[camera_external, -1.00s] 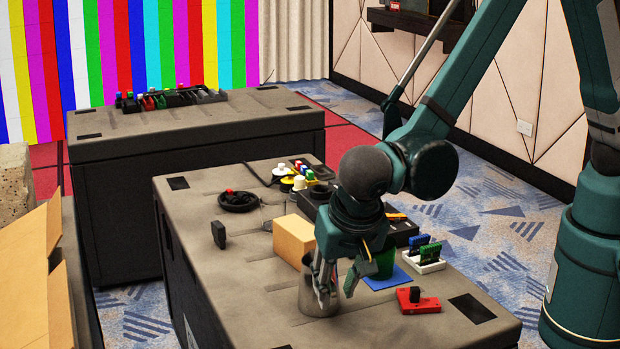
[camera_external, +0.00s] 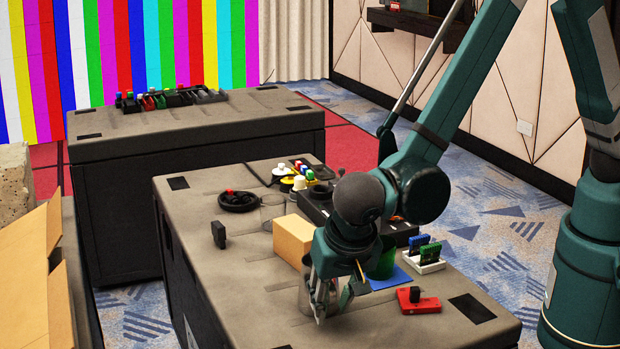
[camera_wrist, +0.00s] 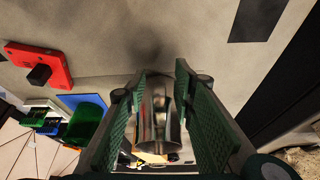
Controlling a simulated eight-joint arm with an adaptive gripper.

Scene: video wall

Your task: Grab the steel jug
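The steel jug (camera_external: 305,292) stands upright on the near part of the black case top, partly hidden behind my fingers in the outside view. In the wrist view the shiny jug (camera_wrist: 158,112) lies between my two green finger pads. My gripper (camera_external: 338,299) is low over the case, pointing down, with its fingers spread around the jug. In the wrist view my gripper (camera_wrist: 161,75) looks open, with a pad on each side of the jug. Contact between the pads and the jug cannot be made out.
A cardboard box (camera_external: 293,239) stands just behind the jug. A green cup (camera_external: 382,264) on a blue sheet (camera_external: 402,278) and a red block with a black knob (camera_external: 418,301) are close on the right. The case top's near left part is clear.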

